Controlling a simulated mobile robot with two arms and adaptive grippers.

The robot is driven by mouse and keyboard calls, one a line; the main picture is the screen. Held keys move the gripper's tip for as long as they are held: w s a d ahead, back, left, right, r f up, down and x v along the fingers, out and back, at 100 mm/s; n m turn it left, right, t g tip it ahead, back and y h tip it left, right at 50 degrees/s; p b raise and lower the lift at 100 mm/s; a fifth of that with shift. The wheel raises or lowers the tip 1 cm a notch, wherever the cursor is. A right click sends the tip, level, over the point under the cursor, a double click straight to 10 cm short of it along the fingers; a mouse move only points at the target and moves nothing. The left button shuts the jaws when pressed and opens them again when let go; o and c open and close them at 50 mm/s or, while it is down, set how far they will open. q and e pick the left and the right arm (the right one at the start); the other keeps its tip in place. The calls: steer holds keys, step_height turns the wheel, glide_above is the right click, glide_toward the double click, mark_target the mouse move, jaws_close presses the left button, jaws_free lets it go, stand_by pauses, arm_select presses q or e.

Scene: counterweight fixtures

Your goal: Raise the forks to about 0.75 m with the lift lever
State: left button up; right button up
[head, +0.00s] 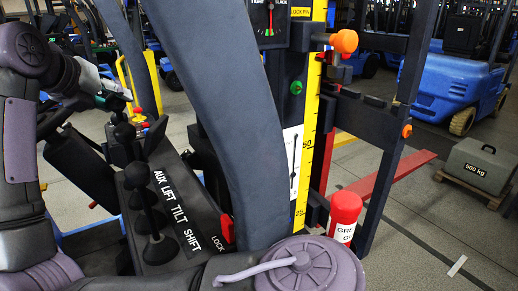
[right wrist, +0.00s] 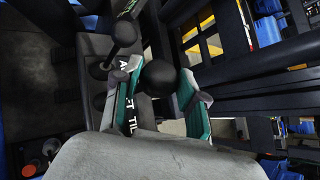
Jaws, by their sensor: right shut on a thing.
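My right gripper (head: 118,103) is at the lever panel in the head view. In the right wrist view its teal fingers (right wrist: 161,97) are closed around a black ball knob (right wrist: 157,78). The label strip (head: 180,212) reads AUX, LIFT, TILT, SHIFT. Parts of that lettering show beside the held knob, but I cannot tell for certain which lever it tops. Another black lever knob (head: 137,175) stands nearer. A long red bar (head: 410,166) beyond the mast may be a fork. My left gripper is out of view.
A red-capped cylinder (head: 345,210) stands beside the dark mast (head: 389,150). A red LOCK piece (head: 227,228) is by the panel. A 500 kg weight (head: 480,165) rests on a pallet at right. A blue forklift (head: 445,88) is behind.

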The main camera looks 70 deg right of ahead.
steer(key=o, duration=0.9)
steer(key=shift+f, duration=0.1)
steer(key=shift+o, duration=0.2)
steer(key=shift+a, duration=0.1)
steer(key=shift+a+r, duration=0.3)
steer(key=shift+r, duration=0.05)
steer(key=p+v, duration=0.2)
steer(key=v, duration=0.7)
steer(key=shift+a+f, duration=0.1)
steer(key=shift+a, duration=0.05)
